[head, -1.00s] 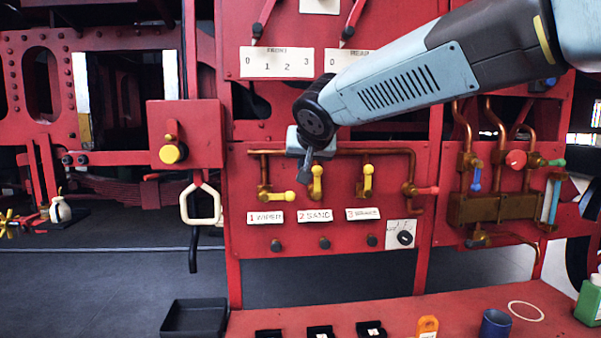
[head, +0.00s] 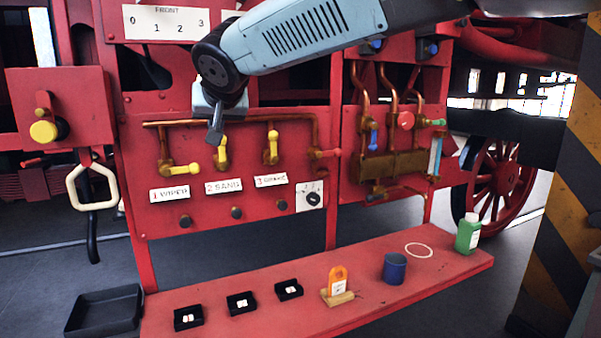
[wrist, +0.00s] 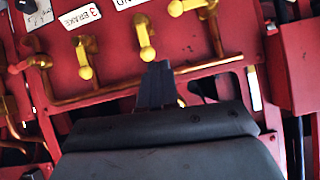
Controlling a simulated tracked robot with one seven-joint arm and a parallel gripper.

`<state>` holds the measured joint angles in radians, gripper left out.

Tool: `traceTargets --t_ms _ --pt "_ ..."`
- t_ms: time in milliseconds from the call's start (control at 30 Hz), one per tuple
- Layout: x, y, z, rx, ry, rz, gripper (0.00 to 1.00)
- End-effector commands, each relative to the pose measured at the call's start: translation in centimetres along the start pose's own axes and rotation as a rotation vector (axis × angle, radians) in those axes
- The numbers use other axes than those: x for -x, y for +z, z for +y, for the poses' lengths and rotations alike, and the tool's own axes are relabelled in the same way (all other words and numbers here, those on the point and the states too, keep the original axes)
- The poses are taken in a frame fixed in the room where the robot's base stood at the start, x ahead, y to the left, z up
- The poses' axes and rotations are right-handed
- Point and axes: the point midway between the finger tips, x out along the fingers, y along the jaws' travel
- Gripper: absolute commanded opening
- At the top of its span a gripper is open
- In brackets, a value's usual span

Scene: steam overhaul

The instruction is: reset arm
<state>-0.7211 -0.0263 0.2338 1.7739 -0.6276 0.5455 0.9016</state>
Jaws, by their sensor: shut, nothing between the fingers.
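My gripper (head: 216,124) is in the upper left of the head view, in front of the red valve panel (head: 230,217). Its fingers point down and are shut with nothing between them. They hang by the copper pipe, near the yellow valve handle (head: 221,152) above the "2 SAND" label (head: 223,186). In the wrist view the dark fingers (wrist: 157,84) point toward the yellow handle (wrist: 145,38). I cannot tell whether the fingers touch the pipe or handle. My arm reaches in from the upper right of the head view.
Below the panel is a red shelf (head: 400,303) with small black trays (head: 240,303), an orange tag (head: 338,280), a blue cup (head: 394,268), a white ring (head: 418,250) and a green bottle (head: 467,235). A black bin (head: 105,312) is at lower left. A striped post (head: 570,190) stands at right.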

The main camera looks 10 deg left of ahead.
Motion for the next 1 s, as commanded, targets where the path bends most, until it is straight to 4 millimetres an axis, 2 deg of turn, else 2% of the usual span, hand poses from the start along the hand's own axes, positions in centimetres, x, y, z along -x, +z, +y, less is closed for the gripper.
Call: traceTargets --t_ms 133,267,400,500,600,800,1000 --pt "2.0 1.1 6.8 -0.014 0.092 -0.030 0.00" --pt "4.7 3.6 13.9 -0.032 0.190 -0.080 0.00" --pt "8.3 7.3 20.9 -0.062 0.282 -0.146 0.00" --pt "11.1 10.6 25.2 -0.091 0.337 -0.198 0.00" --pt "13.9 14.3 28.7 -0.124 0.379 -0.251 0.00" --pt "19.3 22.4 33.2 -0.203 0.427 -0.345 0.00" --pt "23.0 29.6 34.7 -0.276 0.429 -0.413 0.00"
